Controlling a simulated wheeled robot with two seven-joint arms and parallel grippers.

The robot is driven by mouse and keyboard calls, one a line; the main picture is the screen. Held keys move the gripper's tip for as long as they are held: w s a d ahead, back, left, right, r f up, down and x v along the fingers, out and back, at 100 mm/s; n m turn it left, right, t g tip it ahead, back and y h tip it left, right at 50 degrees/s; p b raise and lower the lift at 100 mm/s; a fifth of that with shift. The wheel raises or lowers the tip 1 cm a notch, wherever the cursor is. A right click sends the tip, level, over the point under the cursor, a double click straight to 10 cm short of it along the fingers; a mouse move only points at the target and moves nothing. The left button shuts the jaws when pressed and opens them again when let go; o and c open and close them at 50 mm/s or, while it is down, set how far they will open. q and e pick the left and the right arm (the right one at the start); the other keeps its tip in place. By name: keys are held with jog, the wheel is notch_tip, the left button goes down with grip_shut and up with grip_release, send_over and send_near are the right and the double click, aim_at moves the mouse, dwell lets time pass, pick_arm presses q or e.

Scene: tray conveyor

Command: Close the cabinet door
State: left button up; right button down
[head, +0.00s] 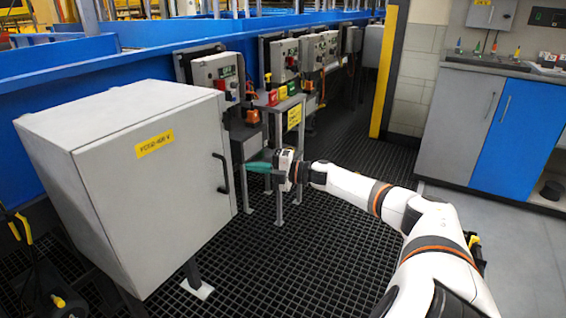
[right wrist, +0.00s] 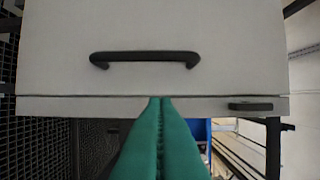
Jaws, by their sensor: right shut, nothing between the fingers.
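The grey cabinet (head: 110,110) stands at the left in the head view, with a yellow label on its door (head: 160,205). A black bar handle (head: 221,173) sits near the door's right edge. The door looks closed or nearly so; a thin dark seam runs along its edge in the right wrist view. There the handle (right wrist: 145,58) lies beyond the fingertips. My right gripper (head: 250,166), with green fingers, is shut and empty, just right of the handle. Its tips (right wrist: 160,99) overlap the door's edge seam; I cannot tell whether they touch. My left gripper is not in view.
A small stand (head: 277,103) with buttons is just behind my right gripper. Control boxes (head: 217,70) line the blue conveyor (head: 140,55). Dark grating (head: 300,240) is open floor in front. A counter with a blue door (head: 505,130) stands at the right.

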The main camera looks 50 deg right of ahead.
pick_arm(q)
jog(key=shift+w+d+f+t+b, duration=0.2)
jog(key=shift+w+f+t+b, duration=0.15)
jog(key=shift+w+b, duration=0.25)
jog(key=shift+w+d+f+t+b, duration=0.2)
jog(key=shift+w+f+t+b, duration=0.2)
jog(key=shift+b, duration=0.2)
pick_arm(e)
jog(key=s+d, duration=0.1)
jog(key=d, duration=0.9)
jog(key=shift+s, duration=0.15)
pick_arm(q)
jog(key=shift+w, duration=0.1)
